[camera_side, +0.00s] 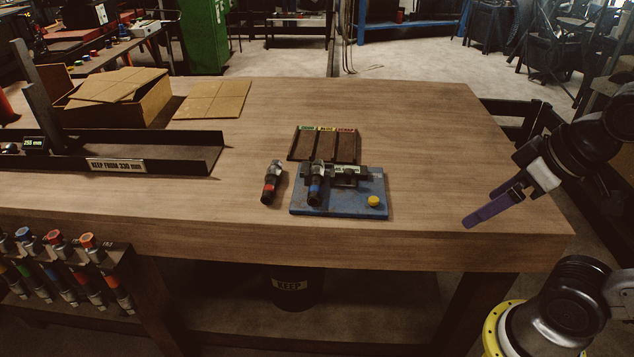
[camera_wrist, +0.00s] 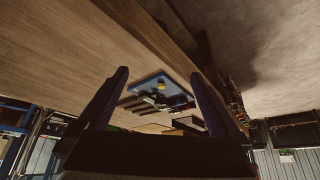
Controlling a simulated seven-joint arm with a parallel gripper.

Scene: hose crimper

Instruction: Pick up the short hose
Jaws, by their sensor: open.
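A short dark hose piece with a red band (camera_side: 271,183) lies on the wooden table just left of the blue base (camera_side: 350,203). A similar piece with a blue band (camera_side: 315,183) lies on the left part of that base. I cannot tell for sure which is the short hose. My gripper (camera_side: 480,208) is open and empty above the table's right end, well to the right of both pieces. In the wrist view, its dark purple fingers (camera_wrist: 160,76) stand apart, and the blue base (camera_wrist: 165,91) shows small between them in the distance.
A three-slot tray (camera_side: 326,144) stands behind the base, and a yellow button (camera_side: 373,201) sits on it. A long dark channel (camera_side: 150,155) and cardboard box (camera_side: 118,98) are at left. Several banded hoses (camera_side: 70,270) hang in front. The table's right part is clear.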

